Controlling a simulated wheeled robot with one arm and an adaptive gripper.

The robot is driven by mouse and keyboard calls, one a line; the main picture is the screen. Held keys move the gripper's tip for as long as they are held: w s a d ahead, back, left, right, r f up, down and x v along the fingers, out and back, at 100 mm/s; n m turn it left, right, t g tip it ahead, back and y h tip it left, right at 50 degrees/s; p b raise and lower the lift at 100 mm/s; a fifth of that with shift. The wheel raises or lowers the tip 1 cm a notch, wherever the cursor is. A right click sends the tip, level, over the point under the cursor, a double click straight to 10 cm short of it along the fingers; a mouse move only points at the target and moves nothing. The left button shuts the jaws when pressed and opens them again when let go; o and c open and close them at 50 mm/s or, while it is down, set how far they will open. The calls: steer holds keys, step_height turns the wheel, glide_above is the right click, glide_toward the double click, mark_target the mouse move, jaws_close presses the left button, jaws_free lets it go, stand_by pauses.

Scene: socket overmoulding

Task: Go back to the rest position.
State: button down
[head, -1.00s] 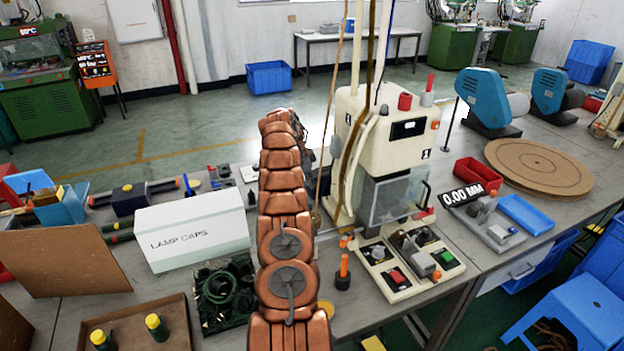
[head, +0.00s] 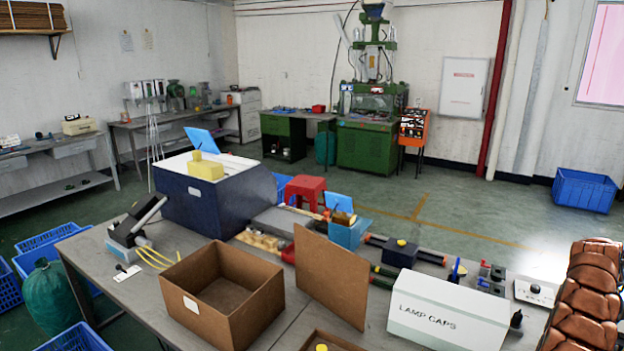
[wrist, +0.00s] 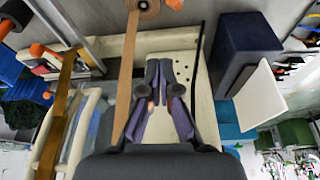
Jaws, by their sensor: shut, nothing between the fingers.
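In the wrist view my gripper (wrist: 160,78) shows its grey-purple fingers close together and empty. They are in front of a cream machine surface (wrist: 186,68) with small holes. A tan strip (wrist: 130,70) passes just left of the fingers, running up to a round roll. Whether the fingers touch anything cannot be told. In the head view only part of my copper-coloured arm shows at the right edge; the gripper is out of that view.
In the head view a lamp caps box (head: 450,312) stands on the bench left of my arm. An open cardboard box (head: 222,300), a brown board (head: 330,278) and a dark blue bin (head: 205,205) stand farther left. Green floor lies behind the bench.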

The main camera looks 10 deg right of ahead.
steer(key=w+a+r+n, duration=0.7)
steer(key=w+a+r, duration=0.4)
steer(key=w+a, duration=0.25)
steer(key=w+a+r+n+t, duration=0.1)
steer(key=a+r+n, duration=0.3)
steer(key=a, duration=0.8)
steer(key=w+a+r+n, duration=0.1)
steer(key=a+r+n, duration=0.2)
steer(key=a, duration=0.8)
steer(key=s+a+r+n+y+b, duration=0.1)
steer(key=s+a+n, duration=0.35)
steer(key=a, duration=0.65)
steer(key=s+a+r+n, duration=0.1)
steer(key=s+a+n, duration=0.2)
steer(key=s+a, duration=0.5)
steer(key=s+a+f+n, duration=0.3)
steer(key=s+a, duration=0.4)
steer(key=s, duration=0.1)
steer(key=s+a+f+n+y, duration=0.1)
steer(key=s+a+f+n, duration=0.1)
steer(key=s+a, duration=0.5)
steer(key=shift+s+a+f+n+b, duration=0.4)
steer(key=shift+s+n, duration=0.35)
steer(key=shift+s, duration=0.3)
